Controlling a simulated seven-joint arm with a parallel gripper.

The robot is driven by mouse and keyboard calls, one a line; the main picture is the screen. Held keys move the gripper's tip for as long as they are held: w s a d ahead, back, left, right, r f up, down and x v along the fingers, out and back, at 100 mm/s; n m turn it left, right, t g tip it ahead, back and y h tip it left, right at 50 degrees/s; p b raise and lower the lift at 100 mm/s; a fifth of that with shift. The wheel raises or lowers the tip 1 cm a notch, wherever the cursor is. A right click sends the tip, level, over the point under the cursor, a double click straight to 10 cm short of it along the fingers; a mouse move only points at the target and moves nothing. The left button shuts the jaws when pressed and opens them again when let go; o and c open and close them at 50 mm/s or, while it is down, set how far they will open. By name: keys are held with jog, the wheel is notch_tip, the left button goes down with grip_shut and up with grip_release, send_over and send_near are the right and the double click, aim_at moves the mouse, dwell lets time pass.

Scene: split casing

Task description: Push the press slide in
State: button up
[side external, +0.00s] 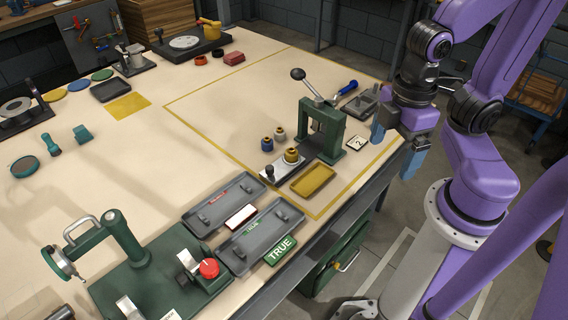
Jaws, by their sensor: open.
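The green press (332,133) stands on the table right of centre, with a black ball-ended lever on top. Its press slide (283,171) is a pale metal plate sticking out of the press toward the lower left, with a dark knob at its outer end. A brass-coloured round part (291,156) sits on the slide, outside the press frame. My gripper (391,158) is to the right of the press, near the table's right edge. Its blue fingers are apart with nothing seen between them. It appears clear of the press and slide.
A yellow tray (313,180) lies just in front of the press. Small blue-based parts (267,144) stand left of the slide. A tile marked 2 (357,143) and a dark grey fixture (362,104) lie near my gripper. Grey trays (262,236) lie nearer the camera.

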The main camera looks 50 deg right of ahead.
jog(key=shift+w, duration=0.1)
jog(key=c, duration=0.5)
jog(key=w+a+m, duration=0.1)
jog(key=w, duration=0.3)
jog(key=w+a+m, duration=0.2)
jog(key=w, duration=0.3)
jog(key=w+a+m, duration=0.2)
jog(key=w, duration=0.2)
jog(key=shift+w+a, duration=0.1)
jog(key=shift+w, duration=0.05)
jog(key=shift+c, duration=1)
jog(key=m, duration=0.6)
send_over(270, 167)
notch_tip(270, 167, down, 4)
notch_tip(270, 167, down, 17)
jog(key=shift+r, duration=0.1)
grip_shut()
